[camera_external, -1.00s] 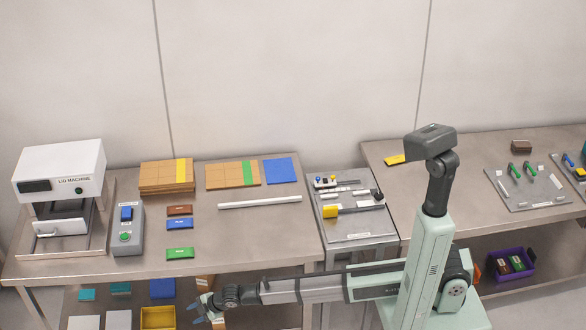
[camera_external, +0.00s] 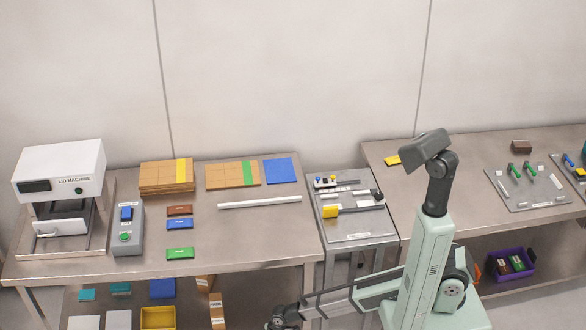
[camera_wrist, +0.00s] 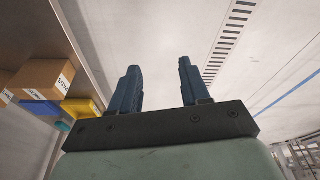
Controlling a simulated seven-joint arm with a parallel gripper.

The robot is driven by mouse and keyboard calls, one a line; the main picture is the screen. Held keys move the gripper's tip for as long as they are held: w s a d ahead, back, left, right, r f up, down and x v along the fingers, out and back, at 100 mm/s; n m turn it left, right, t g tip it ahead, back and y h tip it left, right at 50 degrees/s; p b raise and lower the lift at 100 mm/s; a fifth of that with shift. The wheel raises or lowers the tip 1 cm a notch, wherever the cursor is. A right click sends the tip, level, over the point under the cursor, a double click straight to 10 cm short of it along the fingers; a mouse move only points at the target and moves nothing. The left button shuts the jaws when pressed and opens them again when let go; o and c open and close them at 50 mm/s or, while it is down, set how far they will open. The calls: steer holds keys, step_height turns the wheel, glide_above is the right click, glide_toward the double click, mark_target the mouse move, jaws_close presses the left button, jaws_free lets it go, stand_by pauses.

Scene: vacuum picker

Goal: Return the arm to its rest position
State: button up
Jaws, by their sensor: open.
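My gripper (camera_wrist: 160,88) shows in the wrist view with its two dark blue fingers apart and nothing between them. Behind the fingers is pale floor. In the external view my arm reaches down and left from its mint-green column, in front of the workbench (camera_external: 285,262). The gripper's fingers are outside the bottom edge of that view; only the dark wrist joint shows there.
The lid machine (camera_external: 60,165) and a control box (camera_external: 128,245) stand at the bench's left. Under the bench are a yellow bin (camera_external: 158,317) and cardboard boxes (camera_external: 216,306); boxes (camera_wrist: 42,78) also show left in the wrist view. A purple crate (camera_external: 525,258) sits on the right shelf.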

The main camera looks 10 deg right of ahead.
steer(key=w+d+f+m+h, duration=0.1)
steer(key=w+d+m, duration=0.25)
steer(key=d, duration=0.65)
steer(key=w+d+f+m+g+h, duration=0.15)
steer(key=w+d, duration=0.35)
steer(key=d, duration=0.5)
steer(key=w+d+f+m+t+h, duration=0.1)
steer(key=w+d+m, duration=0.25)
steer(key=d, duration=0.65)
steer(key=s+d+r+m+g, duration=0.1)
steer(key=s+d+m+g, duration=0.1)
steer(key=d, duration=0.7)
steer(key=s+d+m+g, duration=0.1)
steer(key=s+d+m, duration=0.3)
steer(key=d, duration=0.6)
steer(key=s+d+r+m+g, duration=0.1)
steer(key=s+d+m+g, duration=0.1)
steer(key=d+m, duration=0.4)
steer(key=shift+s+d+r+g+y, duration=0.35)
steer(key=shift+s+d, duration=0.5)
steer(key=shift+d, duration=1.25)
